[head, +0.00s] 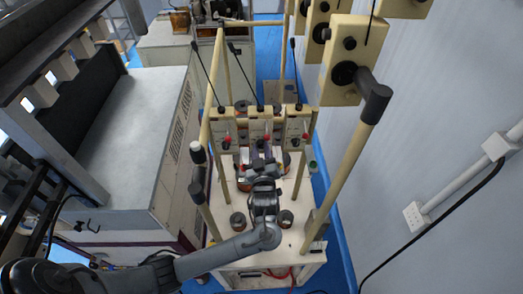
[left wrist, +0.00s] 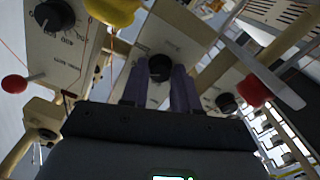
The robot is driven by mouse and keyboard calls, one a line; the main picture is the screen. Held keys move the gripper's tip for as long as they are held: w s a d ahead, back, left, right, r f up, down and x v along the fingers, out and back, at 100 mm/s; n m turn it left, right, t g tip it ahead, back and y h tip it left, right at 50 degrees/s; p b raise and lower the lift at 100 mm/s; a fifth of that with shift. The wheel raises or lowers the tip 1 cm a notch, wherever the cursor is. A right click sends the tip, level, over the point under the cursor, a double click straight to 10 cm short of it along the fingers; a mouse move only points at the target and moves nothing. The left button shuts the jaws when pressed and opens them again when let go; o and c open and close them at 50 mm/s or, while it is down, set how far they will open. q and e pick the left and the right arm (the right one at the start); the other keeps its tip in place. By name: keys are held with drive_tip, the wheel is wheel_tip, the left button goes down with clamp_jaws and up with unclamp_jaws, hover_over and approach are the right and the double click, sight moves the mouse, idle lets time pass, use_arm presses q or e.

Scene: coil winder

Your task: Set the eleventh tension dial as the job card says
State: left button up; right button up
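Three cream tension boxes (head: 259,129) hang side by side on the rack ahead. My left gripper (head: 262,152) is raised in front of the middle one. In the left wrist view, its two purple fingers (left wrist: 160,78) stand apart, with a black dial (left wrist: 160,67) of the middle box showing between their tips. I cannot tell if they touch it. A neighbouring box on the left has a black dial (left wrist: 54,15) with a printed scale. Another dark dial (left wrist: 227,103) is on the right. I see no readable job card or dial number. My right gripper is not in view.
Copper spools (head: 286,218) stand on the white rack base (head: 268,258). Cream posts (head: 340,175) rise around it, with more tension boxes (head: 345,60) at upper right. A red knob (left wrist: 253,90) and a yellow part (left wrist: 112,10) are close to the gripper.

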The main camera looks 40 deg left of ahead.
use_arm(q)
clamp_jaws()
drive_tip(key=shift+f+n+b, duration=0.2)
drive_tip(key=shift+n+b, duration=0.4)
drive_tip(key=shift+b, duration=0.35)
drive_tip(key=n+b, duration=0.4)
drive_tip(key=b, duration=0.1)
drive_tip(key=shift+f+b, duration=0.1)
drive_tip(key=shift+b, duration=0.3)
drive_tip(key=shift+r+n+b, duration=0.15)
drive_tip(key=shift+n+b, duration=0.55)
drive_tip(key=shift+n, duration=0.05)
drive_tip(key=shift+r+n+b, duration=0.15)
drive_tip(key=shift+n+b, duration=0.55)
drive_tip(key=shift+n, duration=0.05)
drive_tip(key=o, duration=0.6)
unclamp_jaws()
